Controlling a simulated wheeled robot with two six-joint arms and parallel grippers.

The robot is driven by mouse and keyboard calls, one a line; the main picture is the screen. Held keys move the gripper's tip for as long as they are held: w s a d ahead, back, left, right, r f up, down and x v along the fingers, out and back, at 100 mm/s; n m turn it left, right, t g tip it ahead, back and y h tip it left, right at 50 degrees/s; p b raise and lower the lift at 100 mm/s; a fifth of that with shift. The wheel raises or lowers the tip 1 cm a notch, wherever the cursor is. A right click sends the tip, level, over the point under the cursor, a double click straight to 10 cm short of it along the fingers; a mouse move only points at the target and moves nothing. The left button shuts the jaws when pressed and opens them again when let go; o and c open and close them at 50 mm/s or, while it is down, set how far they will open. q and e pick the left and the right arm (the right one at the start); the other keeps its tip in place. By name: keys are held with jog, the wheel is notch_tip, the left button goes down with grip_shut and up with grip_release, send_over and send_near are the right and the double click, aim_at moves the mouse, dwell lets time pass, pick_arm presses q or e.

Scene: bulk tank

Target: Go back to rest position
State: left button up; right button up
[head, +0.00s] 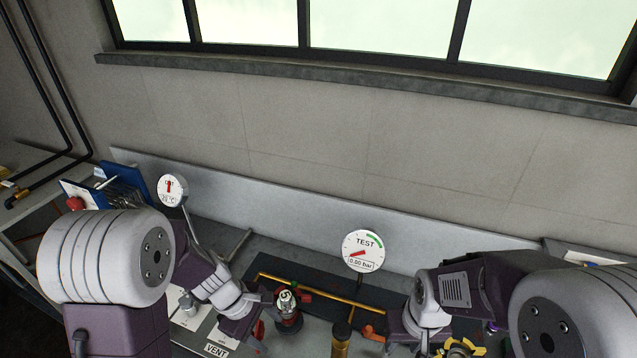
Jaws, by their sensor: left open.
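My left gripper (264,315) is at the lower middle left, at the end of my grey and purple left arm. Its dark fingers are apart, with nothing seen between them. A metal fitting with a red and dark base (288,306) stands just to its right, and I see no grip on it. My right gripper (408,342) is low in the picture, right of an orange handle (372,333). Its fingers are small, dark and partly cut off by the lower edge, so I cannot tell its opening.
A round TEST gauge (363,250) reading 0.00 bar stands at the back, with a brass pipe (318,292) before it. Another dial (172,190) stands at left near a blue panel (124,186). A VENT label (216,350) is at the front. Wall and window are behind.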

pick_arm(q)
jog(key=s+a+f+m+y+b, duration=0.2)
jog(key=s+a+m+y+b, duration=0.1)
jog(key=m, duration=1)
jog(key=s+a+b, duration=0.1)
jog(key=s+a, duration=0.1)
jog(key=a, duration=0.1)
jog(key=shift+s+f+t+y, duration=0.2)
jog(key=shift+f+t+y, duration=0.1)
jog(key=shift+f, duration=0.05)
pick_arm(e)
notch_tip(320, 180, down, 6)
jog(key=shift+s, duration=0.2)
jog(key=shift+f, duration=0.1)
